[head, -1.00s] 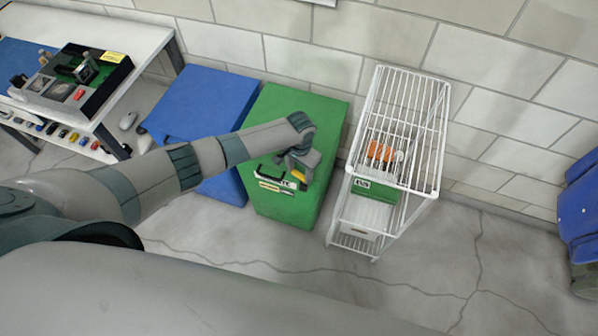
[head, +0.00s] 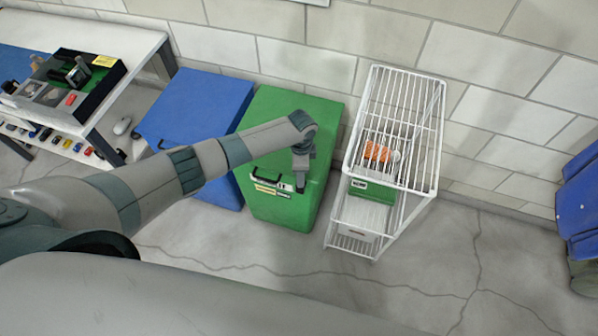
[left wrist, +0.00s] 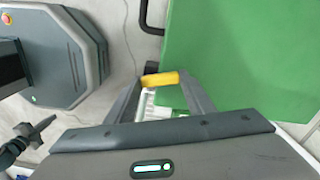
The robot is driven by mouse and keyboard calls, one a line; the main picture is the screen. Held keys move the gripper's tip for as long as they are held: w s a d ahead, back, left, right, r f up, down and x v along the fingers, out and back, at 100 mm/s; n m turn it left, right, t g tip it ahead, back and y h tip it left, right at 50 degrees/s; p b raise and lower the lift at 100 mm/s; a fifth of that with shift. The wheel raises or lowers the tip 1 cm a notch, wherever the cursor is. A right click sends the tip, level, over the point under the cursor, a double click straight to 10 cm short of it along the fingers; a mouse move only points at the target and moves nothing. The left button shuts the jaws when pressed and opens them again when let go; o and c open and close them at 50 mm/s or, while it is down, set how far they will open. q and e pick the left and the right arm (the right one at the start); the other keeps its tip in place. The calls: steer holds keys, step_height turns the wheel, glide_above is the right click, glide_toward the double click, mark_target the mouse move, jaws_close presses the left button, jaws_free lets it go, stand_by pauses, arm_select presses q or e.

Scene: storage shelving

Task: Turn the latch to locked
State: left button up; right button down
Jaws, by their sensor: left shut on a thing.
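A green cabinet (head: 292,115) stands against the wall, with a black handle (head: 270,182) and a label on its front. A yellow latch lever (left wrist: 160,79) shows in the left wrist view at the cabinet's edge, lying nearly level across that picture. My left gripper (head: 300,184) is at the right part of the cabinet's front, to the right of the black handle. It is shut on the yellow lever, which sits between its fingertips in the left wrist view (left wrist: 160,83). In the head view the gripper hides the lever. My right gripper is not in view.
A blue cabinet (head: 195,105) stands directly left of the green one. A white wire rack (head: 405,125) with orange items and a green box stands close on the right. A white workbench (head: 125,40) is at far left. The floor in front is clear.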

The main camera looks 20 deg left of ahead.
arm_select(q)
steer(key=m, duration=0.3)
steer(key=shift+w+d+m+b, duration=0.1)
steer(key=shift+d+m+b, duration=0.2)
stand_by(0.4)
steer(key=o, duration=1.1)
steer(key=shift+c, duration=0.2)
steer(key=shift+r, duration=0.15)
step_height(320, 180, up, 17)
steer(key=b, duration=0.2)
